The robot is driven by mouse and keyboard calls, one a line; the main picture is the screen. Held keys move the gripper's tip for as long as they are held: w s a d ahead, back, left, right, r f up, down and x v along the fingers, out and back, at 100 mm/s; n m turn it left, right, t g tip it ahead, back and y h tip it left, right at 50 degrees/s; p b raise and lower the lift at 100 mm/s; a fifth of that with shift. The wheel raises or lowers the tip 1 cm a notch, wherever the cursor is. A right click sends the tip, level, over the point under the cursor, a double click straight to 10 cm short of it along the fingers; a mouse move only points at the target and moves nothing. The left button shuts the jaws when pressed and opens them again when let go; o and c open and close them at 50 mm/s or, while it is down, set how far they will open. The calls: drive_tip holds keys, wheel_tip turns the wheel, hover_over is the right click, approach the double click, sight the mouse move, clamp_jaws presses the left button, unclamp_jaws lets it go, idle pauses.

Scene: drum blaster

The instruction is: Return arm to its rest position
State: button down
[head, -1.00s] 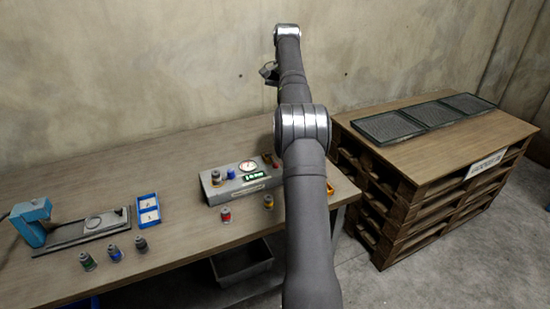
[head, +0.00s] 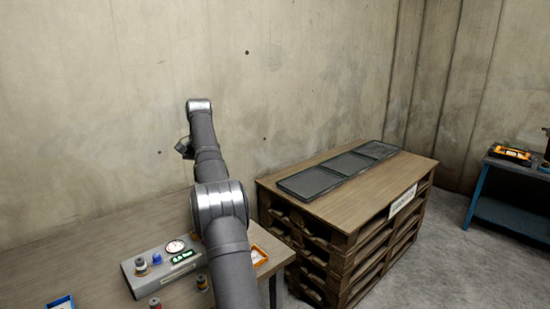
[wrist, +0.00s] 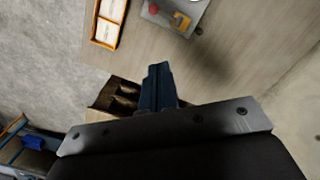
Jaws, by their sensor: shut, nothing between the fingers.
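My arm reaches up from the bottom of the head view, bent at a silver joint over the workbench and rising in front of the concrete wall. In the wrist view my gripper (wrist: 158,72) shows as dark blue-grey fingers, closed together and empty. It hangs clear of the bench (wrist: 215,75), with nothing touching its tips. In the head view the fingers cannot be made out.
A grey console (head: 150,272) with a dial and small canisters sits on the bench (head: 95,250). An orange-rimmed tray (head: 259,256) lies right of my arm. A pallet stack (head: 340,250) carries dark grates (head: 340,172). A blue-legged table (head: 510,205) stands far right.

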wheel_tip(320, 180, down, 13)
drive_tip(key=s, duration=0.1)
drive_tip(key=shift+s, duration=0.15)
idle(0.4)
drive_tip(key=shift+a, duration=0.1)
wheel_tip(320, 180, up, 14)
drive_tip(key=w, duration=0.1)
drive_tip(key=f, duration=0.5)
drive_tip(key=s+f, duration=0.1)
drive_tip(key=f, duration=0.4)
drive_tip(key=s+f, duration=0.1)
drive_tip(key=f, duration=0.4)
drive_tip(key=shift+a+f, duration=0.1)
drive_tip(key=shift+f, duration=0.25)
drive_tip(key=s+a+r+n+t, duration=0.1)
drive_tip(key=s+r+n, duration=0.3)
drive_tip(key=r+n, duration=0.6)
drive_tip(key=shift+a+r+t, duration=0.4)
drive_tip(key=shift+r+t, duration=0.4)
drive_tip(key=shift+r, duration=1.05)
